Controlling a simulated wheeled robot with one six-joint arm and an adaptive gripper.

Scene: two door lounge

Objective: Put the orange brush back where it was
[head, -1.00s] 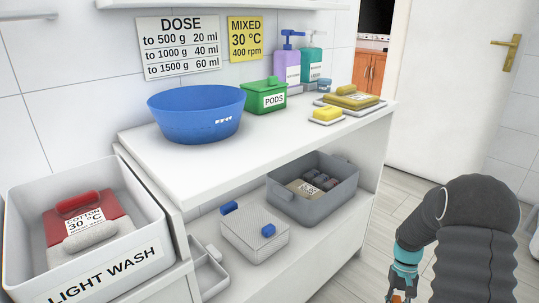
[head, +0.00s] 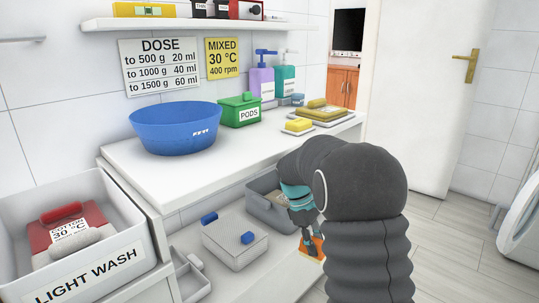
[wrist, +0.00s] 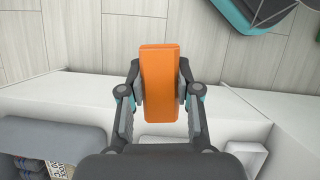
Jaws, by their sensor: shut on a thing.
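The orange brush (wrist: 159,85) is between the two fingers of my gripper (wrist: 160,90) in the wrist view, which are shut on it. In the head view the orange brush (head: 314,247) shows below my gripper (head: 304,222), in front of the lower shelf's right part. My arm covers part of the view there. In the wrist view the shelf edge runs under the brush, with floor beyond it. Which face of the brush carries bristles cannot be told.
A grey bin (head: 268,208) stands on the lower shelf behind my gripper, partly hidden. A lidded perforated box (head: 235,243) with blue clips is left of it. The countertop (head: 230,150) holds a blue basin (head: 187,128), a green pods box (head: 239,110), bottles and a yellow sponge (head: 299,125).

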